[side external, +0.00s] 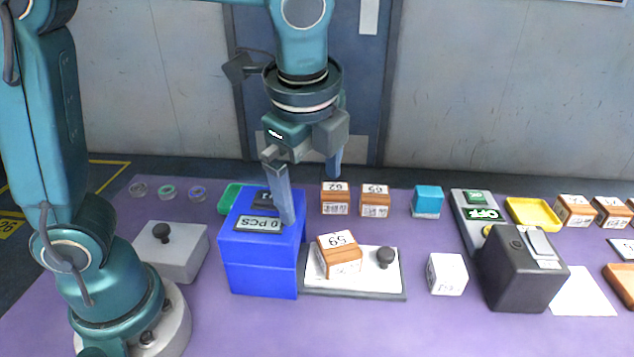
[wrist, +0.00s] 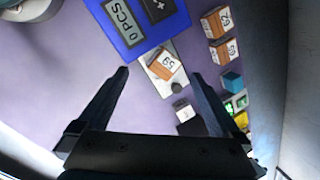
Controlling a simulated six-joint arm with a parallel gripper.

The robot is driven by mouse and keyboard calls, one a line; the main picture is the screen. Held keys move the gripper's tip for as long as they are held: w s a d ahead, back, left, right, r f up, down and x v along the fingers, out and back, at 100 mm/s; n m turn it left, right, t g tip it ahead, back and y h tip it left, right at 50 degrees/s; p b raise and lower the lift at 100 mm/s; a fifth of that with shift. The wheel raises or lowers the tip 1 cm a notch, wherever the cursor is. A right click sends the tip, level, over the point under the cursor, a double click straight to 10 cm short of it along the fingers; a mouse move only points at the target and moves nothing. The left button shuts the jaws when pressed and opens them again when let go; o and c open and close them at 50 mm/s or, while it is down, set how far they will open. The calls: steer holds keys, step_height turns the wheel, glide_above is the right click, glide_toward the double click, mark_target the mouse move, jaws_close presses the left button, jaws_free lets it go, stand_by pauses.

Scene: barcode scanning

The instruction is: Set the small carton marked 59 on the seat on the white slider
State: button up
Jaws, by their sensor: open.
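The small carton marked 59 (side external: 338,253) is brown and white. It sits on the left part of the white slider (side external: 365,285), turned askew to it, beside the blue box. I cannot tell whether it lies flat in the seat, which it hides. The slider has a black knob (side external: 385,258) on its right part. In the wrist view the carton (wrist: 167,65) and the knob (wrist: 177,87) show beyond my fingers. My gripper (side external: 311,199) is open and empty, above and behind the carton; it also shows in the wrist view (wrist: 161,74).
The blue box (side external: 262,268) with a "0 PCS" display stands left of the slider. Cartons marked 62 (side external: 335,198) and 65 (side external: 375,200) stand behind. A white cube (side external: 446,273) and a dark device (side external: 520,270) are to the right. Purple table is clear in front.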

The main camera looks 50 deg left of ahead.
steer(key=s+a+n, duration=0.1)
steer(key=n, duration=0.1)
steer(key=s+a+n+t+h, duration=0.1)
steer(key=s+n, duration=0.1)
steer(key=n, duration=0.1)
steer(key=s+a+n, duration=0.1)
steer(key=s+n, duration=0.1)
steer(key=shift+a+r+n+h, duration=0.15)
steer(key=shift+r+n+h, duration=0.15)
steer(key=shift+n, duration=0.1)
steer(key=s+n, duration=0.1)
steer(key=n, duration=0.1)
steer(key=s+f+n+t, duration=0.1)
steer(key=n, duration=0.1)
steer(key=s+a+n, duration=0.1)
steer(key=shift+s+f+n+t+h, duration=0.15)
steer(key=shift+f+n+t+h, duration=0.15)
steer(key=shift+n+t, duration=0.1)
steer(key=shift+s+a+f+n, duration=0.1)
steer(key=shift+s+f+n, duration=0.3)
steer(key=shift+n, duration=0.6)
